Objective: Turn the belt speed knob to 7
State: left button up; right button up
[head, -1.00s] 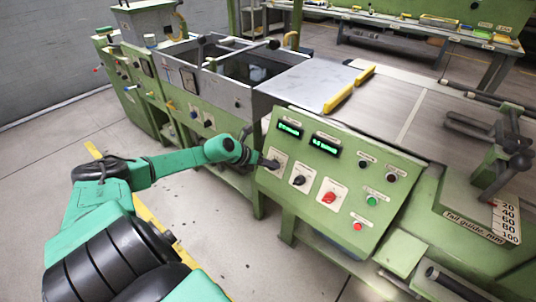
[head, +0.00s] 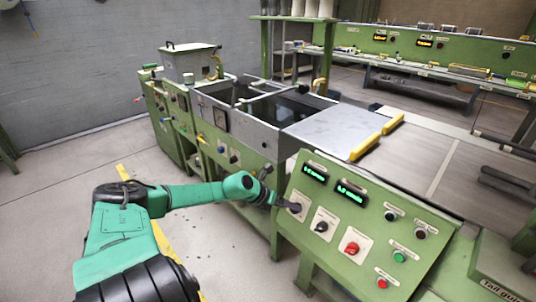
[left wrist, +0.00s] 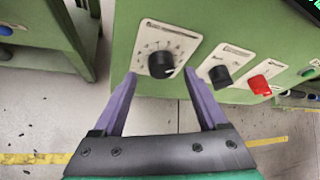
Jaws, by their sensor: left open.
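The sloped green control panel (head: 345,240) carries a black dial knob (left wrist: 162,65) on a white scale plate at its left end. The knob's pale mark points to the lower right in the left wrist view; the scale numbers and label are too small to read. My left gripper (left wrist: 160,77) is open, its two purple fingertips on either side of this knob, just short of the panel. I cannot tell whether they touch it. In the head view, my left gripper (head: 281,201) is at the panel's left edge and partly hides the knob. My right gripper is not in view.
To the right are a second black knob (head: 321,227), a red knob (head: 352,248), a green button (head: 400,256) and a red button (head: 382,283). Two green-lit displays (head: 350,193) sit above. Open floor (head: 60,215) lies left of the machine.

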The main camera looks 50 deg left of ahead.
pick_arm(q)
jog(key=p+v, duration=1.1)
jog(key=v, duration=0.1)
jog(key=shift+s+r, duration=0.1)
